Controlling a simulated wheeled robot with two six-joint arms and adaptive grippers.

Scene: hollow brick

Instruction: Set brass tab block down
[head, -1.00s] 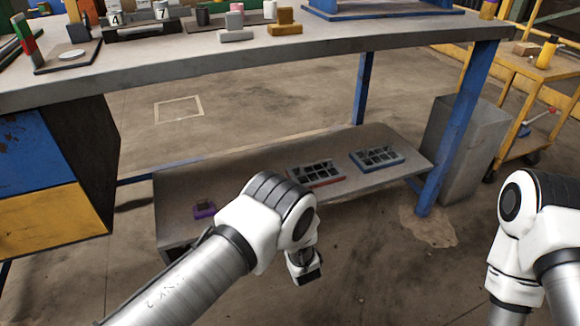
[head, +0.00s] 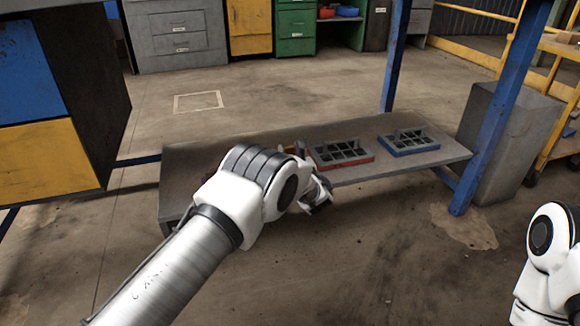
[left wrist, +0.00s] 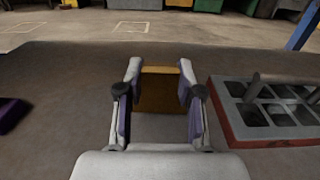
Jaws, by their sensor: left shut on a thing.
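The brass tab block (left wrist: 160,92) sits between the two fingers of my left gripper (left wrist: 159,98) in the left wrist view. The fingers are shut on its sides. In the head view a little of the brass block (head: 290,150) shows past my wrist, beside the left gripper (head: 299,150). It is over the low grey shelf (head: 240,148), to the left of the red-rimmed tray. I cannot tell whether its underside touches the shelf. My right gripper is out of view; only part of that arm shows at the right edge.
The red tray (head: 342,153) with dark compartments is close on the right, also in the left wrist view (left wrist: 270,142). A blue tray (head: 408,141) is farther right. A purple item (left wrist: 10,113) lies at left. A blue table leg (head: 497,110) stands at right.

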